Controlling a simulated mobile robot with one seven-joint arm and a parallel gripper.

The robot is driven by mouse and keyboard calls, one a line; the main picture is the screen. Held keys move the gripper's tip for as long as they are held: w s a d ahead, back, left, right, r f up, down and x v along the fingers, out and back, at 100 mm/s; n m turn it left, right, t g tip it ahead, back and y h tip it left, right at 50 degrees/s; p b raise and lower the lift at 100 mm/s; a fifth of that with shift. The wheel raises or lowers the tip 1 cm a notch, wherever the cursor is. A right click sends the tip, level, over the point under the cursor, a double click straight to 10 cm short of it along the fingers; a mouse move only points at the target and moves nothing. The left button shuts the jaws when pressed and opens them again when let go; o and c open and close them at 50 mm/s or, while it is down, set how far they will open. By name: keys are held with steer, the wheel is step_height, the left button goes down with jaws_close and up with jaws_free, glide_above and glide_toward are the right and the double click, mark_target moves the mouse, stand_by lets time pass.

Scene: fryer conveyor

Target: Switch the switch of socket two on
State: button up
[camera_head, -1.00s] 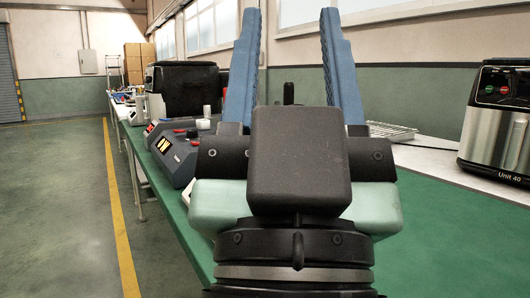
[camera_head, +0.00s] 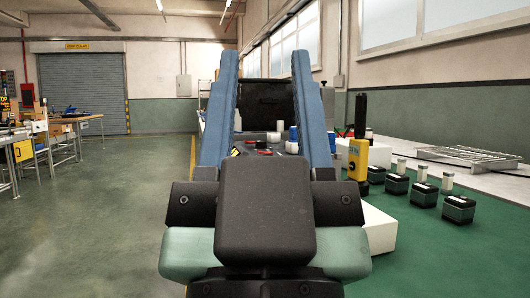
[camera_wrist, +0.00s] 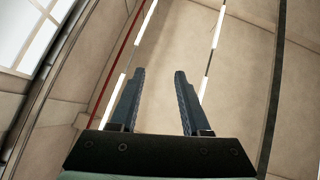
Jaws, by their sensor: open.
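My gripper (camera_head: 266,58) is raised in the middle of the head view, its two blue fingers spread wide with nothing between them. The wrist view shows the same open, empty fingers (camera_wrist: 160,74) pointing up toward the ceiling and wall. I cannot make out socket two or its switch in either view. A dark control panel (camera_head: 262,150) with small red and white parts shows between the fingers, farther off and partly hidden by my gripper.
A black appliance (camera_head: 266,100) stands behind the panel. A workbench (camera_head: 62,128) stands at far left. The green floor (camera_head: 95,215) at left is open.

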steer(key=shift+r, duration=0.2)
steer(key=shift+c, duration=1.1)
step_height(320, 180, up, 9)
steer(key=p, duration=0.9)
steer(key=shift+r+p, duration=0.1)
steer(key=shift+p, duration=0.2)
jaws_close()
steer(key=shift+f, duration=0.2)
